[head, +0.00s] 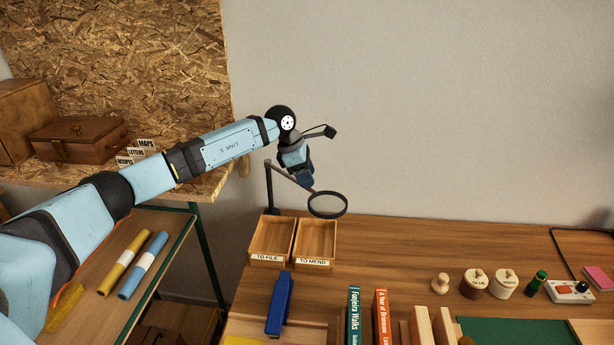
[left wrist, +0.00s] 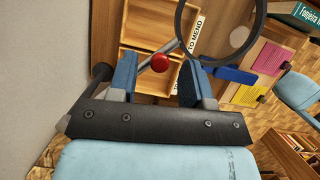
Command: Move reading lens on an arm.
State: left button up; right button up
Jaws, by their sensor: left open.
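The reading lens (head: 328,205) is a round glass in a dark ring, at the end of a thin arm from a dark post (head: 269,190) at the back left of the desk. My left gripper (head: 304,180) is over the lens arm, just above and left of the ring. In the left wrist view the lens (left wrist: 222,30) is at the top. A red knob (left wrist: 160,62) on its arm shows between the open blue fingers of my left gripper (left wrist: 159,72). I cannot tell whether either finger touches it. My right gripper is not in view.
Two wooden trays, TO FILE (head: 271,238) and TO MEND (head: 315,240), sit below the lens. A blue object (head: 280,304) and upright books (head: 382,316) are nearer. Jars (head: 476,284) stand to the right. Bare desk lies right of the trays.

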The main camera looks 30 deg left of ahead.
pick_arm(q)
jog(key=v, duration=1.3)
jog(key=shift+r, duration=0.2)
